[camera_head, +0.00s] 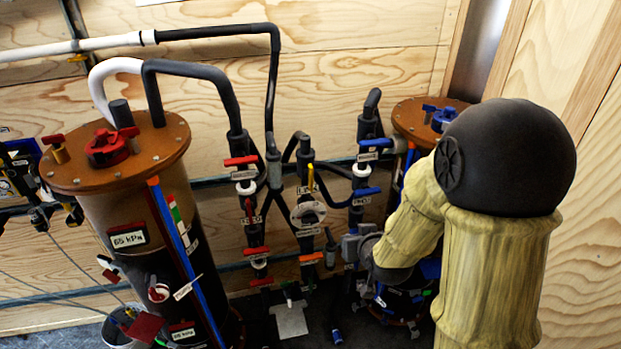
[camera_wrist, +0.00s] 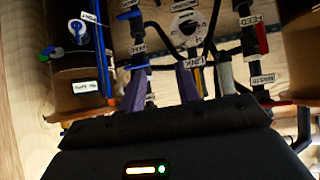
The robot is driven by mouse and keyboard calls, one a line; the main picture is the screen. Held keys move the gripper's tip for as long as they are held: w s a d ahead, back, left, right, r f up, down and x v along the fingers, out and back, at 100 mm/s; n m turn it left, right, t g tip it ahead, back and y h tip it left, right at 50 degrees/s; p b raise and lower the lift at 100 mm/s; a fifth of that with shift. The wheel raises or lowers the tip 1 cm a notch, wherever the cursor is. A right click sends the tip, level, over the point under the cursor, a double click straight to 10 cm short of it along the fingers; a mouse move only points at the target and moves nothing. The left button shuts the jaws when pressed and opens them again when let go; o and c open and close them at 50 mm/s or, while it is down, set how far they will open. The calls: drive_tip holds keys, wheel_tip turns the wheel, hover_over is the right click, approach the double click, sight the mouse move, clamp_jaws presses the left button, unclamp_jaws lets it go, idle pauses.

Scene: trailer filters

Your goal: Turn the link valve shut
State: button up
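The link valve has a yellow handle (camera_head: 310,178) at the centre of the pipework, standing upright above a round white dial (camera_head: 308,214). In the wrist view, the LINK label (camera_wrist: 198,63) is near the centre, below the dial (camera_wrist: 186,26). My gripper (camera_wrist: 162,86) seems open, with two purple fingers apart. A thin yellow strip shows just right of the right finger, beside a grey piece; contact cannot be told. In the head view my grey gripper (camera_head: 357,245) is right of and below the yellow handle, partly hidden by my arm.
A tall tank (camera_head: 120,200) with a red knob stands left; another tank (camera_head: 410,118) with a blue knob is partly hidden at right. Red handles (camera_head: 241,161) and blue handles (camera_head: 367,191) flank the link valve. Dark pipes crowd the middle before a plywood wall.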

drive_tip(key=w+a+r+n+t+y+b, duration=0.1)
drive_tip(key=w+a+r+t+y, duration=0.1)
drive_tip(key=a+t, duration=0.5)
drive_tip(key=w+y, duration=0.1)
drive_tip(key=w, duration=0.1)
drive_tip(key=shift+w+y, duration=0.3)
drive_tip(key=shift+w, duration=0.05)
drive_tip(key=shift+a, duration=0.1)
